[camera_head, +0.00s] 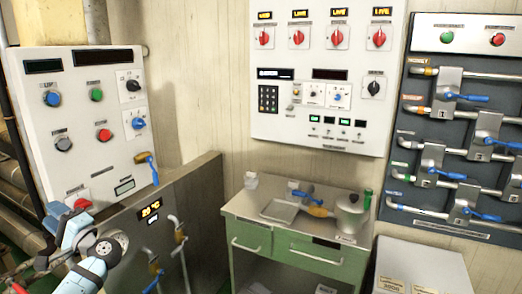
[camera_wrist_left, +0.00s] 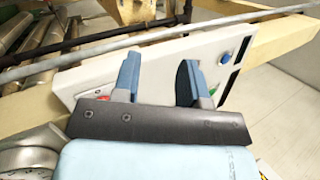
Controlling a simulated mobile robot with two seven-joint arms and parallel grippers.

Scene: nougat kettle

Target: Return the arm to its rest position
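My left gripper (camera_head: 66,222) is at the lower left of the head view, in front of the lower edge of the white control panel (camera_head: 85,130). In the left wrist view its two blue fingers (camera_wrist_left: 158,75) stand apart with nothing between them. The white panel (camera_wrist_left: 150,88) lies beyond the fingers there, with a blue button and part of a red one showing. In the head view, a red knob (camera_head: 78,201) on the panel is just beside the gripper; I cannot tell whether they touch. My right gripper is not in view.
A grey metal cabinet (camera_head: 205,185) with valve handles stands beside my left arm. A green drawer table (camera_head: 290,240) holds a pot (camera_head: 350,215) and a tray. A wall panel (camera_head: 320,115) and a pipe-and-valve board (camera_head: 455,150) are farther right. Pipes run at far left.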

